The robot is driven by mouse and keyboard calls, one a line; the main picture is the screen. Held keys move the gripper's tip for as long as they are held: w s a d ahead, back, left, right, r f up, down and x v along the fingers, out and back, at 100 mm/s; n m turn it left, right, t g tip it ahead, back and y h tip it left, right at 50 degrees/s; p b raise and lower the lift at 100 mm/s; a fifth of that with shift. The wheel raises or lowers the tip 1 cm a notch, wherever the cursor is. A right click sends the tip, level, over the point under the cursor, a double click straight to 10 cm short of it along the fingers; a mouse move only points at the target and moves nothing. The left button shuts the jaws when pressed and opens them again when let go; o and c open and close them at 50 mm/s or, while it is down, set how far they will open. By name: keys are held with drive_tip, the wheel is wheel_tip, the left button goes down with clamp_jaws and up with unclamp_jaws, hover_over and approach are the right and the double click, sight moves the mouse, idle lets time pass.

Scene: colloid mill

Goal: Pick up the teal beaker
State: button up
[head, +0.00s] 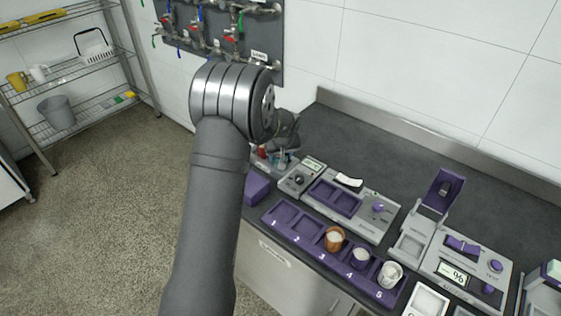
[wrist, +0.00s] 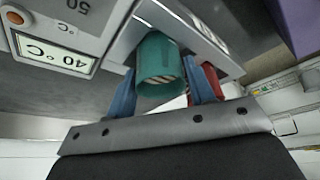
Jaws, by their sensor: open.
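The teal beaker (wrist: 158,52) shows in the wrist view, between the two blue fingers of my gripper (wrist: 160,75). The fingers are spread on either side of it, and I cannot tell whether either one touches it. The beaker sits at a grey metal rack or block (wrist: 205,38), and striped contents show in its mouth. In the head view my arm hides most of the gripper and the beaker area.
A red object (wrist: 208,82) stands close behind the right finger. A heater unit with a 40 °C display (wrist: 55,52) is at the left. In the head view a purple numbered tray (head: 283,213) holds brown (head: 335,239), purple (head: 360,258) and white (head: 390,274) cups.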

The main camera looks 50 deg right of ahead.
drive_tip(key=c, duration=0.6)
drive_tip(key=shift+c, duration=0.2)
drive_tip(key=shift+r, duration=0.15)
